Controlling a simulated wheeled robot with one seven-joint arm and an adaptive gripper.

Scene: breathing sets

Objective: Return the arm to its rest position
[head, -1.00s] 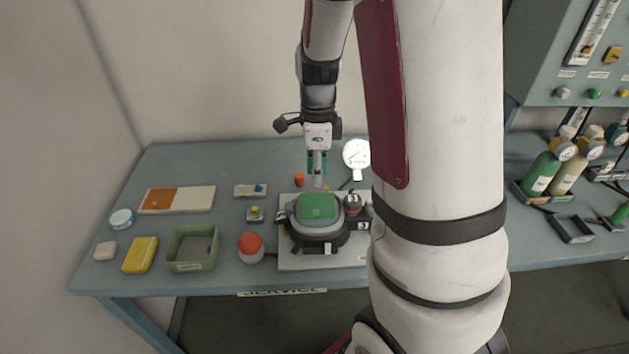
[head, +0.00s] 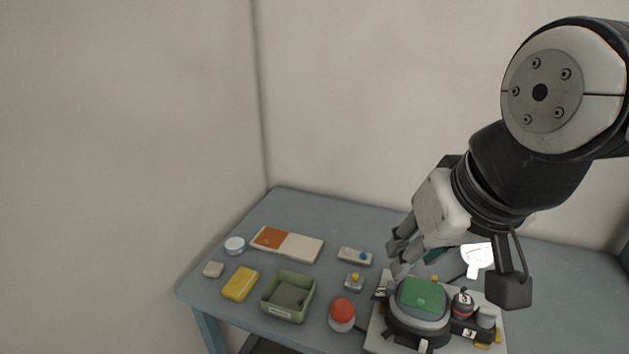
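My gripper (head: 403,248) is up at the right of the head view, in front of the table as seen from the camera. Its fingers point down and to the left, above and behind the green-topped round device (head: 421,295) in the picture. The fingers are small and partly overlapped by the wrist, so I cannot tell how far apart they are. No held object shows clearly. My wrist and forearm fill the upper right.
The blue-grey table (head: 345,212) carries a green bin (head: 271,307), yellow sponge (head: 240,284), white-orange board (head: 287,243), red-topped jar (head: 342,314), small switch box (head: 354,256) and round gauge (head: 478,257). The wall stands behind. Air above the table's left side is clear.

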